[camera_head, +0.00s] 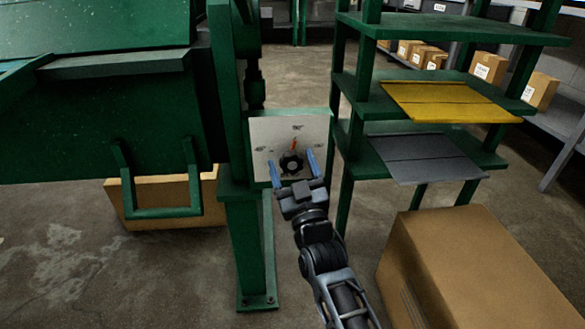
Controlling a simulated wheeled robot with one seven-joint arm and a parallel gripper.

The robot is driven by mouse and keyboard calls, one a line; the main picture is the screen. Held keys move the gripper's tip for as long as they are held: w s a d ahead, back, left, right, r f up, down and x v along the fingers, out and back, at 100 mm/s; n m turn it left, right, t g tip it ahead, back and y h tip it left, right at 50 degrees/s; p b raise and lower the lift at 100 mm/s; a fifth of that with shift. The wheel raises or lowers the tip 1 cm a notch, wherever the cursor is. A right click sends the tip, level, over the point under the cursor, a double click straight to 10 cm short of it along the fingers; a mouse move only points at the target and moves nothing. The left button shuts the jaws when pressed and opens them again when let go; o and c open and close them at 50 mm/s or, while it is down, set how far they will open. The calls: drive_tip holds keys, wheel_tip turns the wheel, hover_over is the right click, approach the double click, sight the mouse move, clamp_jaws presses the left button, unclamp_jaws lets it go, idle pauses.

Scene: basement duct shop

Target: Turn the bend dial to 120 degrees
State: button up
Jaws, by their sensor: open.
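The bend dial (291,163) is a dark round knob on a pale panel (262,133) fixed to the green machine. An orange-red pointer (295,143) shows just above the knob, tilted slightly right of straight up. I cannot tell whether the fingers touch the knob. The gripper body hides the panel's lower part.
A large green machine (110,120) with a U-shaped handle (163,212) fills the left. A green shelf rack (347,90) with yellow (450,102) and grey sheets (424,158) stands right of the panel. A big cardboard box (470,265) sits at lower right.

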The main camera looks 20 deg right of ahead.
drive_tip(key=shift+w+d+r, duration=0.1)
drive_tip(key=shift+w, duration=0.1)
drive_tip(key=c, duration=1)
drive_tip(key=shift+m, duration=0.5)
drive_tip(key=m+h+p, duration=0.1)
drive_tip(key=m+h, duration=0.1)
drive_tip(key=shift+r+m, duration=0.1)
drive_tip(key=shift+m, duration=0.3)
drive_tip(key=m+h+p, duration=0.1)
drive_tip(key=m, duration=0.1)
drive_tip(key=m+h+p, duration=0.1)
drive_tip(key=m+h, duration=0.1)
drive_tip(key=m, duration=0.1)
drive_tip(key=shift+g, duration=0.4)
drive_tip(key=m+g+h+p, duration=0.1)
drive_tip(key=m+p, duration=0.1)
drive_tip(key=m, duration=0.2)
drive_tip(key=m+g+h+p, duration=0.1)
drive_tip(key=m+h, duration=0.1)
drive_tip(key=m, duration=0.2)
drive_tip(key=shift+m+h+p, duration=0.3)
drive_tip(key=shift+m+p, duration=0.05)
drive_tip(key=shift+m, duration=0.05)
drive_tip(key=shift+m+g, duration=0.3)
drive_tip(key=shift+g, duration=0.1)
